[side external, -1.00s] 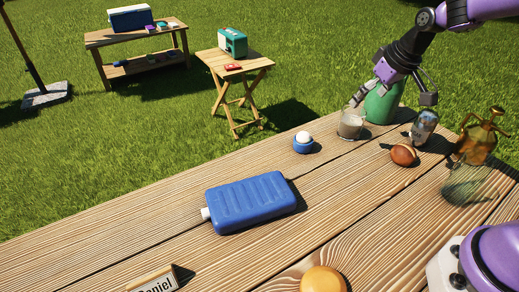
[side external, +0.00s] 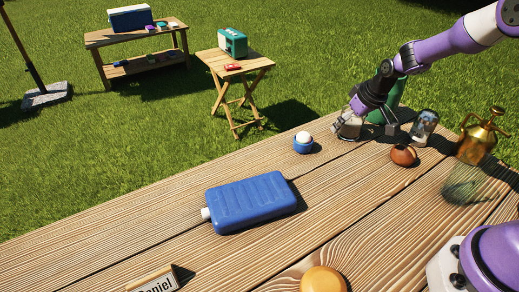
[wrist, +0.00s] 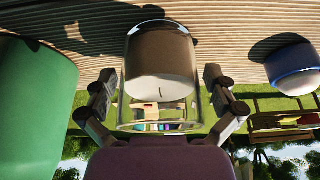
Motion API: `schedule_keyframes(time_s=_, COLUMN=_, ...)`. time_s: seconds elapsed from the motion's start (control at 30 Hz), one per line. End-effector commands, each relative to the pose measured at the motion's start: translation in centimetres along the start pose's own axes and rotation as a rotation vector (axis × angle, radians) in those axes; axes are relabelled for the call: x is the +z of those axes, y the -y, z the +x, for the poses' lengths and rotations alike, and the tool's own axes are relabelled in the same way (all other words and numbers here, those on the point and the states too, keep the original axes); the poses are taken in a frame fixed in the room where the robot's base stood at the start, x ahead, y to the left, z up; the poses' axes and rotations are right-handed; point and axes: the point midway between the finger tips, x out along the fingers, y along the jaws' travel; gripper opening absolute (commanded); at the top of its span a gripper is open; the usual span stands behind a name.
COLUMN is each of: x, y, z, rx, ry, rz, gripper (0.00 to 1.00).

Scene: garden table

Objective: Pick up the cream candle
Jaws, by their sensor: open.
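The cream candle (wrist: 160,75) sits in a clear glass and shows in the wrist view with its pale wax and small dark wick towards me. In the side view the candle (side external: 351,129) stands near the table's far edge, partly hidden by my gripper. My gripper (side external: 366,127) is open and low at the candle. In the wrist view my gripper (wrist: 163,98) has one finger on each side of the glass, with a gap visible at both sides. I cannot tell whether either finger touches it.
A green cylinder (side external: 397,97) stands close behind my gripper. A blue cup with a white ball (side external: 303,144) is to the candle's left. A patterned can (side external: 424,127), a brown round object (side external: 403,155) and a brass sprayer (side external: 478,142) stand to the right. A blue flask (side external: 250,201) lies nearer.

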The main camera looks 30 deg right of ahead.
Motion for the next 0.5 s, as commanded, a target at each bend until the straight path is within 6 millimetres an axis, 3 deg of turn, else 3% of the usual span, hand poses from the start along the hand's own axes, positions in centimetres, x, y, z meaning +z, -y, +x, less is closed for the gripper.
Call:
schedule_keyframes(time_s=0.13, x=-0.01, y=0.00, z=-0.04, rx=0.000, ry=0.000, rz=0.000, gripper=1.00)
schedule_keyframes(time_s=0.2, x=0.00, y=0.00, z=-0.04, rx=0.000, ry=0.000, rz=0.000, gripper=0.65)
schedule_keyframes(time_s=0.3, x=0.00, y=0.00, z=-0.05, rx=0.000, ry=0.000, rz=0.000, gripper=0.22)
schedule_keyframes(time_s=0.5, x=-0.04, y=-0.01, z=-0.07, rx=0.000, ry=-0.001, rz=0.000, gripper=0.21)
